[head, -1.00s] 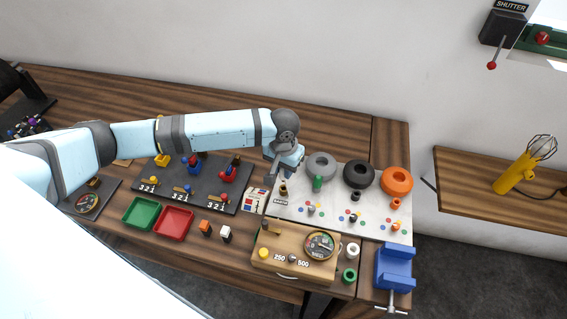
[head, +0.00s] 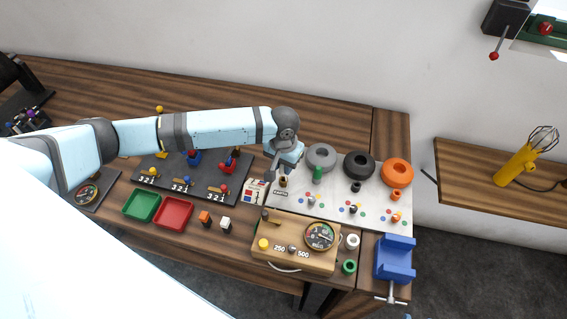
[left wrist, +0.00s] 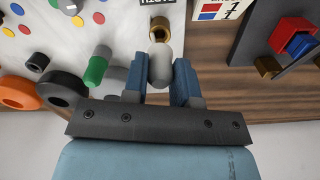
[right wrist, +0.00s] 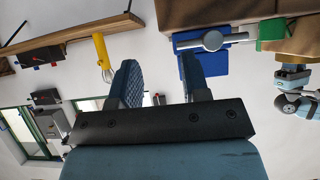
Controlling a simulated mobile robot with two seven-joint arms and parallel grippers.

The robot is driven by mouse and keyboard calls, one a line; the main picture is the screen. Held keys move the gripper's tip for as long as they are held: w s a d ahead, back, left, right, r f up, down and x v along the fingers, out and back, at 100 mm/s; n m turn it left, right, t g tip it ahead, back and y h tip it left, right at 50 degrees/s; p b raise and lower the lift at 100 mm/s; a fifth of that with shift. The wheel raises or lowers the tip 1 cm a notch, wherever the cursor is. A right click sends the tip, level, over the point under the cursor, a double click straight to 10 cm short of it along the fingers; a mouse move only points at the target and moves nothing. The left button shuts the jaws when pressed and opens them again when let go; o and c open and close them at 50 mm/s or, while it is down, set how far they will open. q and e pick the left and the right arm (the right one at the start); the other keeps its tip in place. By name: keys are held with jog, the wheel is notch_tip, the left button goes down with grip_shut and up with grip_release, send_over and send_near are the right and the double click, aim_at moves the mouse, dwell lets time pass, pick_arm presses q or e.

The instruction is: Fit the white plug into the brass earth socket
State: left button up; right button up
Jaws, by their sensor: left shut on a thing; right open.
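My left gripper (left wrist: 160,85) is shut on the white plug (left wrist: 160,66), a pale grey-white rounded peg held between the blue fingers. The brass earth socket (left wrist: 159,29) stands just beyond the plug's tip in the left wrist view, its dark opening uncovered. In the head view the brass socket (head: 283,181) stands at the left edge of the white board, with my left gripper (head: 271,173) close beside it on the left. The plug is hard to make out there, and I cannot tell whether it touches the socket. My right gripper (right wrist: 160,84) is open and empty, away from the socket.
The white board (head: 320,214) also carries a green post (head: 318,174) and grey (head: 321,157), black (head: 359,165) and orange (head: 397,173) rings. A wooden meter box (head: 293,259) stands in front; a blue vise (head: 396,258) is at right. A red tray (head: 174,213) is at left.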

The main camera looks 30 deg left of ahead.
pick_arm(q)
jog(key=shift+p, duration=0.5)
dwell(0.5)
jog(key=shift+f, duration=0.2)
dwell(0.6)
jog(key=shift+f, duration=1.45)
jog(key=o, duration=1)
